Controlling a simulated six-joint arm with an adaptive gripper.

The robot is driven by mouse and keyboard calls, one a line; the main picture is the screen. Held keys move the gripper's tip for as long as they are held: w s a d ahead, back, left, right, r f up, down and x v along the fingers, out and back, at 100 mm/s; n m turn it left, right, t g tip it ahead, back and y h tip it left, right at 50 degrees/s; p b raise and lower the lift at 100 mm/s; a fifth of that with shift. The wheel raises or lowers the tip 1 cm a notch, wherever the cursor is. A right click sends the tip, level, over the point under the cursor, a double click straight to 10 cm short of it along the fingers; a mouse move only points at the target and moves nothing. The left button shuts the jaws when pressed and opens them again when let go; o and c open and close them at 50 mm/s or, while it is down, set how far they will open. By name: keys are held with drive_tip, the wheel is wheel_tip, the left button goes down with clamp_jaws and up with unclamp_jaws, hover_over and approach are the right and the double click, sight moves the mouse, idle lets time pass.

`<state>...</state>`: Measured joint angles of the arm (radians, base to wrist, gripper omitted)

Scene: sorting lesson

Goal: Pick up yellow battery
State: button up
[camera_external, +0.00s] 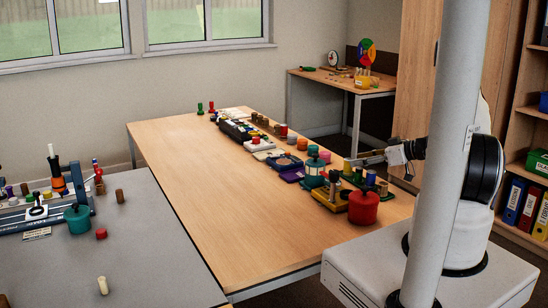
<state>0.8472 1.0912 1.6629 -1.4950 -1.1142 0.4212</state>
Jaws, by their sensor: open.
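A small yellow cylinder (347,168), which looks like the yellow battery, stands upright near the right edge of the wooden table, among the closest group of objects. My gripper (359,162) reaches in from the right, roughly level, with its tips just right of the cylinder's upper part. The jaws look apart, with nothing seen held in them. At this size I cannot tell whether the tips touch the cylinder. Its lower part is partly hidden by nearby pieces.
A red pot (363,208), a yellow-based holder (329,201) and a teal lantern-like piece (314,172) crowd the area in front and left. A row of objects runs back along the wooden table (220,195), whose left side is clear. A grey table (140,252) stands left.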

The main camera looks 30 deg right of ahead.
sight(349, 159)
drive_tip(key=shift+r+x, duration=0.2)
drive_tip(key=shift+x, duration=2.4)
drive_tip(key=shift+w, duration=0.1)
clamp_jaws()
